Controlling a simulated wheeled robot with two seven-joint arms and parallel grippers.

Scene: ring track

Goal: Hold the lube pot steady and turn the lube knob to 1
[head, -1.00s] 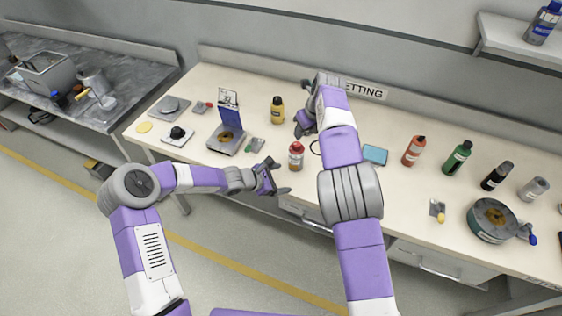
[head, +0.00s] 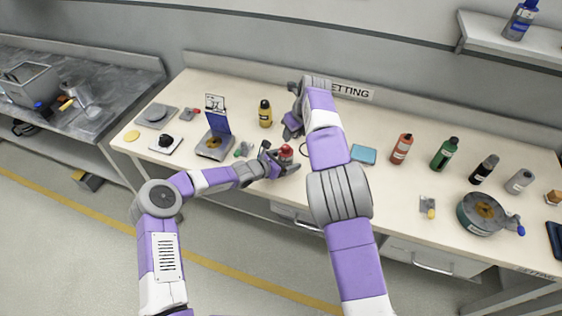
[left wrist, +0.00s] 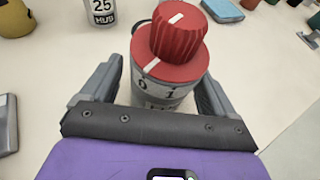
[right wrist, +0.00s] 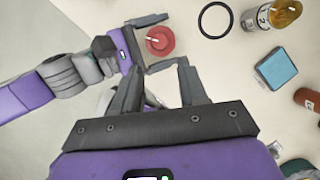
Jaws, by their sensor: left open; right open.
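In the head view the pot's red top (head: 286,152) shows beside my left gripper (head: 282,165). In the left wrist view my open left gripper (left wrist: 155,92) has one finger on each side of the pot. My right gripper (right wrist: 157,85) is open and empty; its wrist view looks down on the red knob (right wrist: 160,40) beyond its fingertips. The right fingertips are hidden in the head view.
A yellow bottle (head: 265,114), a device with a blue panel (head: 217,123) and a blue box (head: 363,154) stand around the pot on the bench. A black ring (right wrist: 215,20) lies near the pot. Several bottles and a green round tin (head: 481,213) stand to the right.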

